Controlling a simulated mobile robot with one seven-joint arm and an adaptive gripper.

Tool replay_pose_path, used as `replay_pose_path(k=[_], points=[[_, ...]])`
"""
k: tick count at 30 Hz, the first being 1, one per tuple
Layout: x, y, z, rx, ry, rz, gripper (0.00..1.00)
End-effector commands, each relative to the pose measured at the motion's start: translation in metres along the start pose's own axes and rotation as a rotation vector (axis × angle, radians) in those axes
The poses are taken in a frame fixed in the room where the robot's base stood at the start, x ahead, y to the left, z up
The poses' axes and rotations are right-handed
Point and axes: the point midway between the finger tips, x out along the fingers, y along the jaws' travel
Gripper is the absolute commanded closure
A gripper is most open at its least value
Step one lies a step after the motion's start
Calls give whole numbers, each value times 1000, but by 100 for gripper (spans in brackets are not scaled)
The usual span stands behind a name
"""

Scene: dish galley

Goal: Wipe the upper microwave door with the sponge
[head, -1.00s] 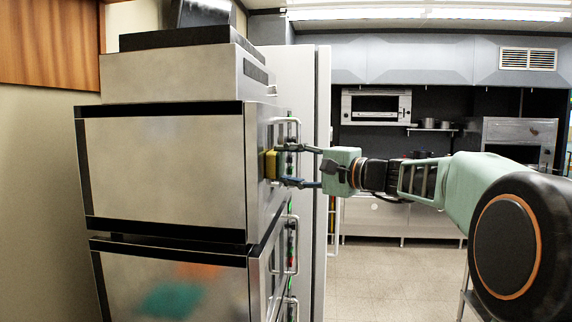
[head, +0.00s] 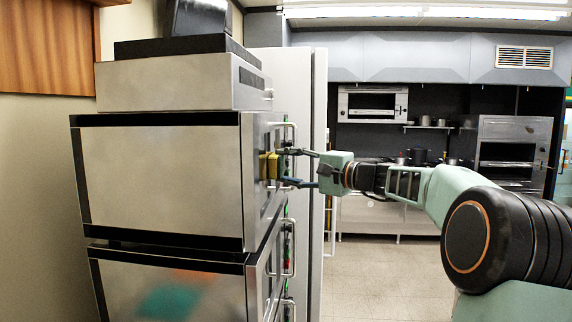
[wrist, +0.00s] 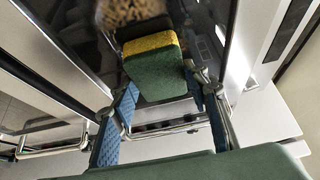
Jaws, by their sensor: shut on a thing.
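The yellow and green sponge (wrist: 158,76) is held between the fingertips of my gripper (wrist: 165,95) in the wrist view. Its yellow side faces the dark glass of the upper microwave door (wrist: 80,30). In the head view the sponge (head: 274,166) is at the door (head: 261,132), on the right face of the upper steel microwave (head: 160,180). A second yellow patch beside it looks like its reflection in the glass. A narrow gap seems to lie between sponge and reflection. My gripper (head: 291,166) reaches in from the right, its fingers closed on the sponge.
A door handle (head: 291,132) stands out close to my fingers. A lower microwave (head: 150,285) with coloured reflections is beneath. A tall white cabinet (head: 305,70) stands behind. The floor (head: 375,270) at right is clear.

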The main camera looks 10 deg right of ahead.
Motion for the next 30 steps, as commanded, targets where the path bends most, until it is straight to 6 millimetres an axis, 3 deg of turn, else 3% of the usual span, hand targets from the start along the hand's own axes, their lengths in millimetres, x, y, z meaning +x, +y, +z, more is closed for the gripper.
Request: replay_pose_path(k=[10,30], points=[[0,2,-1,0,-1,-1,77],[-18,2,34,-1,-3,-1,77]])
